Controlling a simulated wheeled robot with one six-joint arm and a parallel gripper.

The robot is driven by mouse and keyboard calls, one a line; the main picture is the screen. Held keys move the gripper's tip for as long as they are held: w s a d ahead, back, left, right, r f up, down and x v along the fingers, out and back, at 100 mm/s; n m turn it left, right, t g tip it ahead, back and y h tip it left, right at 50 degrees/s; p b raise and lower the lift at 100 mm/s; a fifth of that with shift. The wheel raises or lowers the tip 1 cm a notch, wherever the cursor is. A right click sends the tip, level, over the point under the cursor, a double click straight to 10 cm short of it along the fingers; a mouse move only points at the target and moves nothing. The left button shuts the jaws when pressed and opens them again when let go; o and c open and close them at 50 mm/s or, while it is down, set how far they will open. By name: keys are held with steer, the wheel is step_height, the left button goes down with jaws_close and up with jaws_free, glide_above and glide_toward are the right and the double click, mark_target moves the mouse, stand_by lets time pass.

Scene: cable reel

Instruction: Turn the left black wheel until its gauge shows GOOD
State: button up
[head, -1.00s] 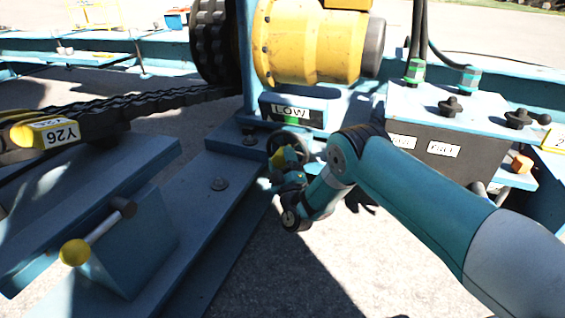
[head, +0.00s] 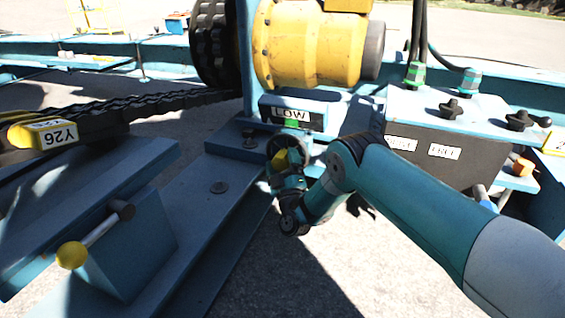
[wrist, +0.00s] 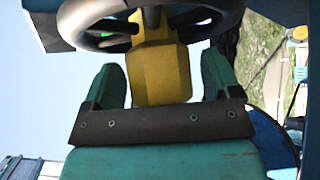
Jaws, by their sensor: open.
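The gauge (head: 291,114) in the head view reads LOW, with a green patch below the word. The left black wheel (head: 300,137) is just under it, mostly hidden behind my gripper. In the wrist view the wheel (wrist: 82,12) spans the top, its rim and spokes close ahead of the fingers. My gripper (wrist: 164,75) is open, one green finger on each side of a yellow block. The block (wrist: 161,70) reaches up to the wheel's middle; I cannot tell what it is fixed to. In the head view my gripper (head: 284,168) is right in front of the wheel.
A yellow drum-shaped housing (head: 310,42) stands above the gauge. A control box (head: 430,120) with black knobs and a FREE label is to the right. A yellow-tipped lever (head: 72,254) and a black cable chain (head: 140,105) are on the left.

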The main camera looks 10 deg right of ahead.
steer(key=p+v, duration=0.5)
steer(key=shift+s+r+p, duration=0.3)
steer(key=shift+s, duration=0.05)
steer(key=p+v, duration=0.2)
steer(key=p, duration=0.5)
steer(key=shift+s+f, duration=0.2)
steer(key=shift+f, duration=0.05)
steer(key=p, duration=0.4)
glide_toward(284, 168)
steer(key=v, duration=0.5)
steer(key=shift+w+d+f, duration=0.1)
steer(key=shift+f, duration=0.25)
